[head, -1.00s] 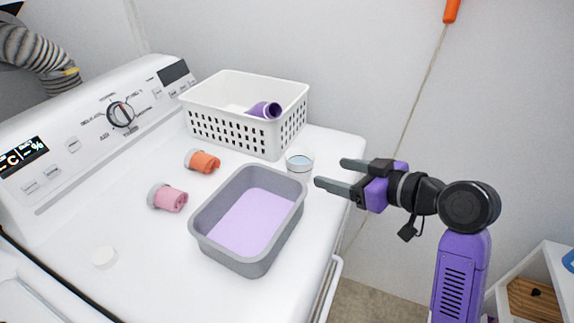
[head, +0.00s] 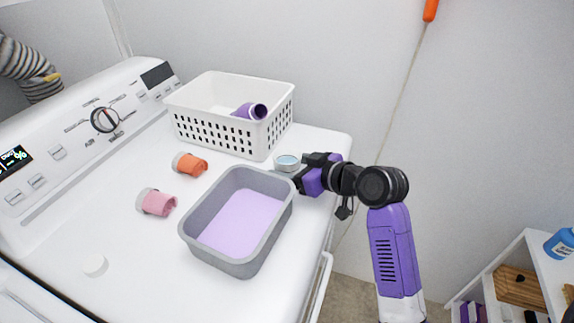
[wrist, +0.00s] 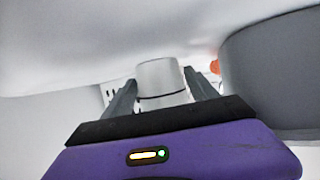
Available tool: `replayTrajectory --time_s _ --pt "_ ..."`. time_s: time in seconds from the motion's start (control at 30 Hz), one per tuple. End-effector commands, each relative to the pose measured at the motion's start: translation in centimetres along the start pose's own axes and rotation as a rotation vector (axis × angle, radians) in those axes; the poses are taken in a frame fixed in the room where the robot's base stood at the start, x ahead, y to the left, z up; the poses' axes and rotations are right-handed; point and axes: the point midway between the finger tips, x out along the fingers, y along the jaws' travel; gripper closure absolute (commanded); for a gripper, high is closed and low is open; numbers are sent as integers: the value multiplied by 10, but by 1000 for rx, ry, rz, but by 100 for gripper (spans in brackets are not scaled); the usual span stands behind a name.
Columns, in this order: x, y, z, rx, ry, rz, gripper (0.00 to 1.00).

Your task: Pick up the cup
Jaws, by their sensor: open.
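The cup (head: 287,161) is small and whitish with a bluish inside. It stands upright on the white appliance top, between the grey tub and the white basket. My gripper (head: 296,168) has come in low from the right and is open. In the wrist view the cup is a pale cylinder (wrist: 158,77) between the two dark fingers of my gripper (wrist: 160,84), one on each side. The fingers do not look closed on it. The cup's lower part is partly hidden by my gripper in the head view.
The grey tub (head: 190,236) with a lilac bottom is close at the cup's left. A white basket (head: 205,130) holding a purple roll (head: 250,110) stands behind. Orange (head: 190,165) and pink (head: 157,202) rolls and a white disc (head: 95,265) lie left.

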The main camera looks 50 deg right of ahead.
Motion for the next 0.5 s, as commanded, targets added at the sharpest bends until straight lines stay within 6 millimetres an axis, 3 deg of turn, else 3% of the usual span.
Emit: replayTrajectory --time_s 0.3,0.5 --pt "7 0 0 0 0 0 33" --pt "7 0 0 0 0 0 70"
